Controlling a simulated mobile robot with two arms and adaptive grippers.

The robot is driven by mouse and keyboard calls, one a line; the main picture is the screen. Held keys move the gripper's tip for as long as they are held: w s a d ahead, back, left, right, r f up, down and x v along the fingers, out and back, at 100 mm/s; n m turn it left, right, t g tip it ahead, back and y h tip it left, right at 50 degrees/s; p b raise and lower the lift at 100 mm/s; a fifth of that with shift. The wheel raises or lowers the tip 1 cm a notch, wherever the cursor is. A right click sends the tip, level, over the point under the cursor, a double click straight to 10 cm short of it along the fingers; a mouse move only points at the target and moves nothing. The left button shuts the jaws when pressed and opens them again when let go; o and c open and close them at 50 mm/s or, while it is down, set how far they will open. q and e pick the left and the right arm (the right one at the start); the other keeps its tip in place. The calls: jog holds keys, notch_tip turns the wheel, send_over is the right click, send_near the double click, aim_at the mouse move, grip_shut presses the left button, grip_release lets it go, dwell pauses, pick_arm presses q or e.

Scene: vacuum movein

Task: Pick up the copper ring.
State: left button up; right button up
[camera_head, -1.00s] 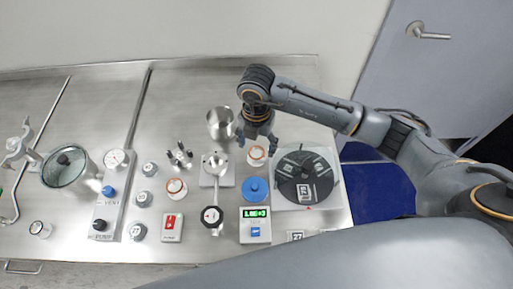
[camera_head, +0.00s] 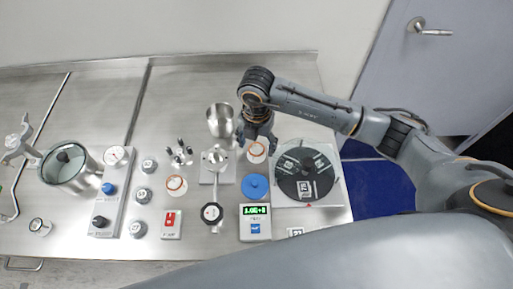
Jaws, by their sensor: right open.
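A copper-coloured ring (camera_head: 256,150) lies on a small white round piece on the steel bench, left of the black turntable. A second similar orange-brown ring (camera_head: 176,184) on a white round piece lies further left. My right gripper (camera_head: 256,143) is open and points down just over the first ring, with its fingers spread to either side. The gripper body partly covers the far side of that ring. I cannot tell whether the fingers touch it. My left gripper is not in view.
Close by are a steel cup (camera_head: 221,122), a valve fitting (camera_head: 214,160), a blue disc (camera_head: 255,186), a gauge with a green display (camera_head: 255,222) and the black turntable (camera_head: 304,174). A glass-lidded pot (camera_head: 68,166) stands at left. The back of the bench is clear.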

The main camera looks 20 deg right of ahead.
jog(key=c, duration=0.9)
jog(key=shift+o, duration=0.2)
